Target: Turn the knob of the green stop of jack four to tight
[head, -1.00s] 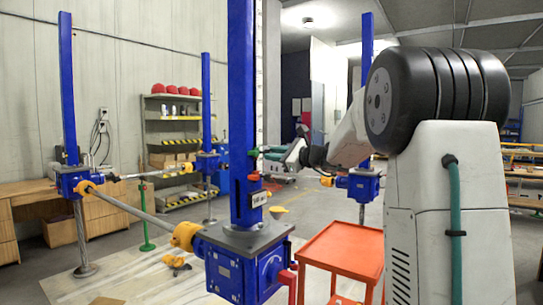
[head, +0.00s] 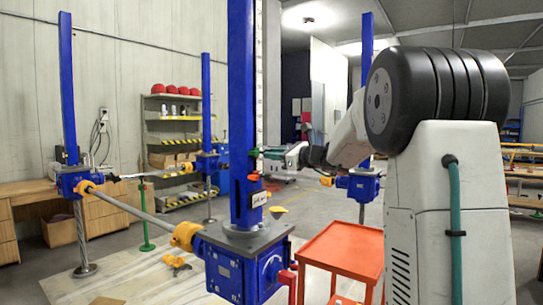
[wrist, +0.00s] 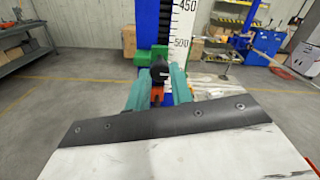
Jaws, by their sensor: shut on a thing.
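The near jack has a tall blue post (head: 241,110) with a white scale. The green stop (head: 253,153) is on the post, and it also shows in the wrist view (wrist: 145,55). Its black knob (wrist: 160,71) faces the wrist camera. My gripper (head: 266,154) reaches the stop from the right. In the wrist view its teal fingers (wrist: 160,82) lie on both sides of the knob and are shut on it. An orange stop (head: 254,178) is below the green one. The label plate (head: 259,199) on the post is too small to read surely.
A red-orange cart (head: 345,247) stands right of the jack's blue gearbox (head: 245,270). A grey shaft (head: 135,208) runs left to another jack (head: 75,182). More jacks and a shelf (head: 172,130) stand behind. Open floor shows left in the wrist view (wrist: 70,90).

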